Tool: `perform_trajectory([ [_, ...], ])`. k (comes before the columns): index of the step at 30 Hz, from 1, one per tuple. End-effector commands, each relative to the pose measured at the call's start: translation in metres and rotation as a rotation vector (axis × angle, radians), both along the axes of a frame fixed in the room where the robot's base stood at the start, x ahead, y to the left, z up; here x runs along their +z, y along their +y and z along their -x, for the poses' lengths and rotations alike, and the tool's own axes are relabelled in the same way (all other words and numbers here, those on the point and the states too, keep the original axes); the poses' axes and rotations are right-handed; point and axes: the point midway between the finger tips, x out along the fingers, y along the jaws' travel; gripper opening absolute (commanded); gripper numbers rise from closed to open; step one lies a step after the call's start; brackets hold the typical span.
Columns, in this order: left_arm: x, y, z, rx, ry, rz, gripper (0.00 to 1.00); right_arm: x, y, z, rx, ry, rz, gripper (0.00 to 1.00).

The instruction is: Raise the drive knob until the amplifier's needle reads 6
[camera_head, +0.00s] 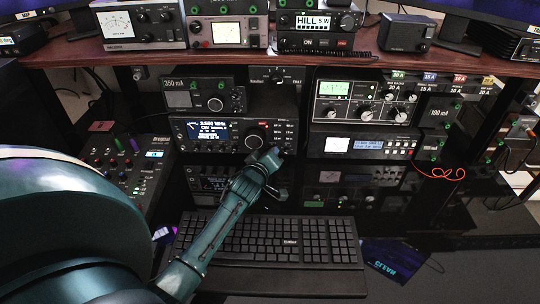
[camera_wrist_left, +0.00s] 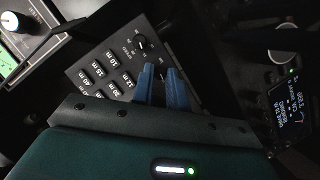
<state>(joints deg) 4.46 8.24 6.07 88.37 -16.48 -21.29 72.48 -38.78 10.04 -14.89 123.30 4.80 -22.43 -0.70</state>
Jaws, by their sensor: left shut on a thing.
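My left gripper (camera_head: 275,160) reaches in from the lower left to the right end of the black radio (camera_head: 178,133) with the lit blue display. In the left wrist view, its two blue fingers (camera_wrist_left: 161,78) are shut on a small dark knob at the panel's edge, mostly hidden between the tips. Beside it are band buttons (camera_wrist_left: 98,69) and another small black knob (camera_wrist_left: 142,43). Several meters are in view, including a green-lit one (camera_head: 334,88) and a white one (camera_head: 337,145). I cannot tell which is the amplifier's, nor read its needle. My right gripper is not in view.
A black keyboard (camera_head: 265,240) lies below my left forearm. A mixer panel (camera_head: 125,165) stands to the left. Other units are stacked at the right, with a red cable (camera_head: 440,172) hanging. A wooden shelf (camera_head: 95,52) with more instruments spans the top.

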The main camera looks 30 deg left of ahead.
Motion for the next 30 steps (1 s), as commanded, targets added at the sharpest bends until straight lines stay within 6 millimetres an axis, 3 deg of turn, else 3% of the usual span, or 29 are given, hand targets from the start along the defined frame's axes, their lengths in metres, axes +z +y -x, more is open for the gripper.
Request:
perform_trajectory([
  [7, 0.006, -0.002, -0.001, 0.003, 0.086, -0.137, 0.0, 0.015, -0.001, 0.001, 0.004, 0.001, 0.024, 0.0],
  [14, 0.003, -0.003, -0.002, 0.001, 0.203, -0.332, 0.0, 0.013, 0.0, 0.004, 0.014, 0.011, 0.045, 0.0],
  [24, 0.002, -0.002, -0.002, 0.001, 0.219, -0.359, 0.0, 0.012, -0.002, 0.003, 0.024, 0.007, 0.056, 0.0],
  [25, 0.002, -0.002, -0.002, 0.001, 0.219, -0.359, 0.17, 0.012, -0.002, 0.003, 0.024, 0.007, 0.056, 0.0],
  [30, 0.002, -0.002, -0.002, 0.001, 0.219, -0.358, 0.31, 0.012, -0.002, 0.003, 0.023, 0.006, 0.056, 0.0],
])
